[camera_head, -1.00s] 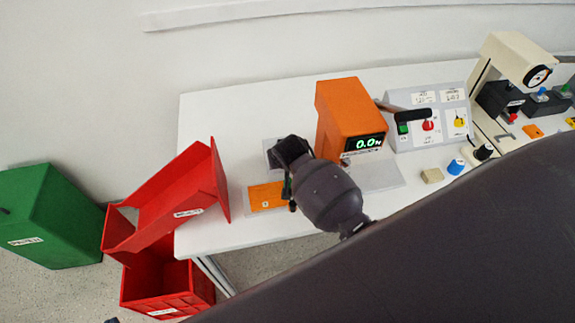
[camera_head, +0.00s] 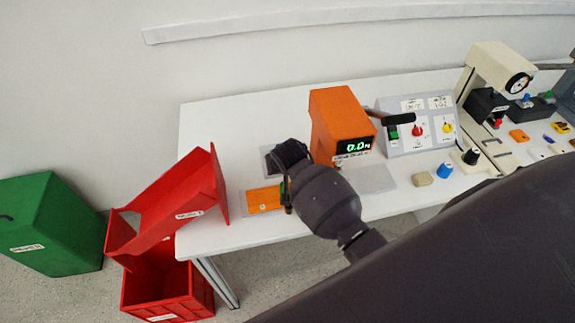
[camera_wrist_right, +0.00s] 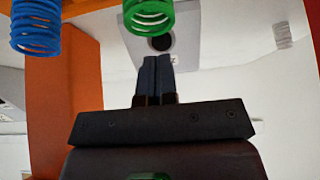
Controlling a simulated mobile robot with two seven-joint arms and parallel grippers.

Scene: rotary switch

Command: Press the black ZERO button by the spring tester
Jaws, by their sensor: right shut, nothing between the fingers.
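The orange spring tester (camera_head: 336,115) stands on the white table, and its display reads 0.0 N. Left of it lies a grey plate (camera_head: 269,157), mostly hidden behind my right gripper (camera_head: 287,160). In the right wrist view a black round button (camera_wrist_right: 160,42) sits on a pale grey plate (camera_wrist_right: 185,25). A green spring (camera_wrist_right: 150,17) partly overlaps it there. My right gripper (camera_wrist_right: 156,60) is shut and empty, its fingertips just below the button in that view. I cannot tell whether they touch it. My left gripper is not in view.
An orange tray (camera_head: 264,200) lies in front of my gripper. A red chute (camera_head: 185,200) and red bin (camera_head: 165,290) stand left. A switch panel (camera_head: 425,122) is to the right.

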